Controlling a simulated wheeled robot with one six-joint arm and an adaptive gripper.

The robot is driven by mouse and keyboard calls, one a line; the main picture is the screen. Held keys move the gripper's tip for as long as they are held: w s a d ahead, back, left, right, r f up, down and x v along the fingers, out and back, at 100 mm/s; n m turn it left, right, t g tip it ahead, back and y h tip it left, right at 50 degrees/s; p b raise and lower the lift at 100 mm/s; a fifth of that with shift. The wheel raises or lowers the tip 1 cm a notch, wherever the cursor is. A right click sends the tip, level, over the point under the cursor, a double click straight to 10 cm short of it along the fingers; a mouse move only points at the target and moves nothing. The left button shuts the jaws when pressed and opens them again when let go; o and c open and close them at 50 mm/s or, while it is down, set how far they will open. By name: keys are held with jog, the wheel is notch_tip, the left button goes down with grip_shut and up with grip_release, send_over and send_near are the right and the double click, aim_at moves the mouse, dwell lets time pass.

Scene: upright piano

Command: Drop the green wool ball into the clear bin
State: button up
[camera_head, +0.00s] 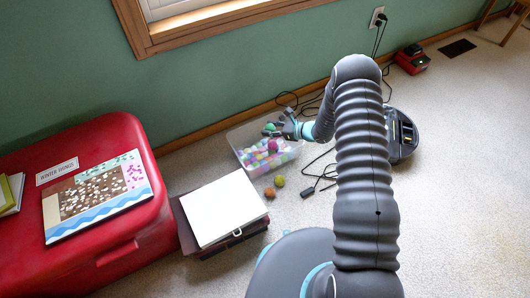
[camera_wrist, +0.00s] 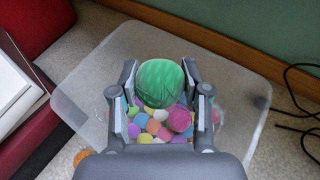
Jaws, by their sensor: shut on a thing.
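The green wool ball (camera_wrist: 160,84) is held between the two fingers of my gripper (camera_wrist: 160,92) in the wrist view. In the head view the ball (camera_head: 269,127) is small at the tip of my gripper (camera_head: 276,128). The clear bin (camera_wrist: 85,90) lies below the ball and holds several coloured balls. The bin (camera_head: 238,134) stands on the carpet by the green wall in the head view. The gripper is over the bin and shut on the ball. The gap between the ball and the balls beneath is hard to judge.
An orange ball (camera_head: 269,192) and a yellow-green ball (camera_head: 279,181) lie on the carpet before the bin. Left are a white-topped stack (camera_head: 225,208) and a red chest (camera_head: 130,250). Black cables (camera_head: 318,175) and a dark device (camera_head: 403,135) lie right of the bin.

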jog(key=o, duration=0.9)
jog(key=shift+o, duration=0.2)
jog(key=shift+d, duration=0.1)
jog(key=v, duration=1.2)
